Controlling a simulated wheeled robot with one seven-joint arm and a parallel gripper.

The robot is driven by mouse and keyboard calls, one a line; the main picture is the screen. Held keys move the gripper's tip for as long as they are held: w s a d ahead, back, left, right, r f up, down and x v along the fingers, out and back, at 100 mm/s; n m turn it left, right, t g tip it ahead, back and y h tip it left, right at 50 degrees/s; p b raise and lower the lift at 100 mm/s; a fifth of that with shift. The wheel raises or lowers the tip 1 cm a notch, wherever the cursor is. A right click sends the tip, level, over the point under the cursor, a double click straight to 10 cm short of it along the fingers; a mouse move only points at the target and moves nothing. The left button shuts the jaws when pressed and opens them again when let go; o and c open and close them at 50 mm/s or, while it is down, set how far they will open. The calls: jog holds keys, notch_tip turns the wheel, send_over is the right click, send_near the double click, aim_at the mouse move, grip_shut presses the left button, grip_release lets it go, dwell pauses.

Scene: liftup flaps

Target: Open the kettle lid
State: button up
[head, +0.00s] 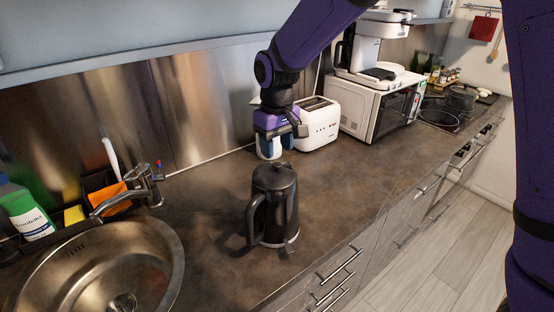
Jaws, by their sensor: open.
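A dark kettle (276,208) stands upright on the brown countertop (215,225), right of the sink. Its handle (252,220) faces left. Its lid (274,176) looks shut on top. My gripper (268,152) points down behind and above the kettle, apart from it as far as I can see. My gripper is open, with nothing visible held in it. The gap between its fingertips is hard to make out.
A white toaster (317,122) stands just behind my gripper on the right. A microwave (372,105) with a coffee machine (376,45) on it is farther right. The sink (110,262) and faucet (145,187) are at left. Counter right of the kettle is clear.

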aim_at(277, 164)
jog(key=shift+f, duration=2.15)
grip_shut()
